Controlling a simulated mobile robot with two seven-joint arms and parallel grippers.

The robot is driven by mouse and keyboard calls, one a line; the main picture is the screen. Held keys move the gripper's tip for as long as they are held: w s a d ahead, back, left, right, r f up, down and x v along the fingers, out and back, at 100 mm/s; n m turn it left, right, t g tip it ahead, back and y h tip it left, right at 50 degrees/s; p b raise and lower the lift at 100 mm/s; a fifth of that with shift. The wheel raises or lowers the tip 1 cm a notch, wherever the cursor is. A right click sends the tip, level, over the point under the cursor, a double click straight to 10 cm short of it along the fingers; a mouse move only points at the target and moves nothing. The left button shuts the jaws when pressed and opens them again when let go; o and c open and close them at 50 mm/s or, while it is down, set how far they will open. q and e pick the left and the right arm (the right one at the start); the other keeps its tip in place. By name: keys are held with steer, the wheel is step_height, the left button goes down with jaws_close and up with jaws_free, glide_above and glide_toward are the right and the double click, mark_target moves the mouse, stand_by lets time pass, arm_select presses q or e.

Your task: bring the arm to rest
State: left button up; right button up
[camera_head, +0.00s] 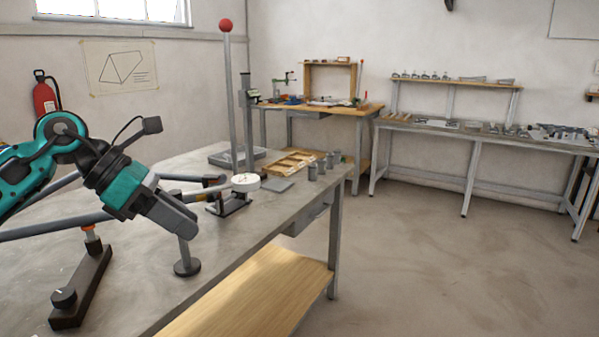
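My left gripper (178,222) comes in from the left on a teal and black arm. It hangs over the grey workbench (240,222), pointing down and to the right. Its grey fingers look close together, but I cannot tell from this angle whether they are open or shut. Grey frame tubes (62,228) run across the bench behind and below it. A short post on a round dark foot (187,267) stands just below the fingertips. My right gripper is not in view.
A dark bar with a knob (82,287) lies at the near left. A white round dial (246,182) on a stand, a wooden tray (290,163), grey cylinders (313,172) and a tall red-topped pole (227,95) stand farther back. Open floor (430,260) lies to the right.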

arm_select(q)
steer(key=s+d+f+n+h, duration=0.2)
steer(key=d+n+h, duration=0.15)
steer(key=d, duration=0.25)
steer(key=s+d+f+n+h, duration=0.2)
steer(key=d+h, duration=0.3)
steer(key=d, duration=0.1)
steer(key=s+a+f+n+t+y, duration=0.1)
steer(key=a+f+n+t+y, duration=0.4)
steer(key=n, duration=1)
steer(key=a+f+n+t+y, duration=0.2)
steer(key=f+n+t+y, duration=0.2)
steer(key=f+n+t, duration=0.95)
steer(key=s+a+f+n+g+y, duration=0.2)
steer(key=s+f+n+g+y, duration=0.1)
steer(key=s+f+n+g, duration=0.2)
steer(key=s+a+f+n+g+y+p, duration=0.1)
steer(key=s+a+f+n+g+y, duration=0.1)
steer(key=s+f+n, duration=0.5)
steer(key=s+f+g+y, duration=0.1)
steer(key=s+f+g, duration=0.1)
steer(key=s+f, duration=0.1)
steer(key=shift+a+f+n+g, duration=0.15)
steer(key=shift+a+n+g, duration=0.15)
steer(key=shift+g, duration=0.05)
steer(key=shift+y, duration=0.25)
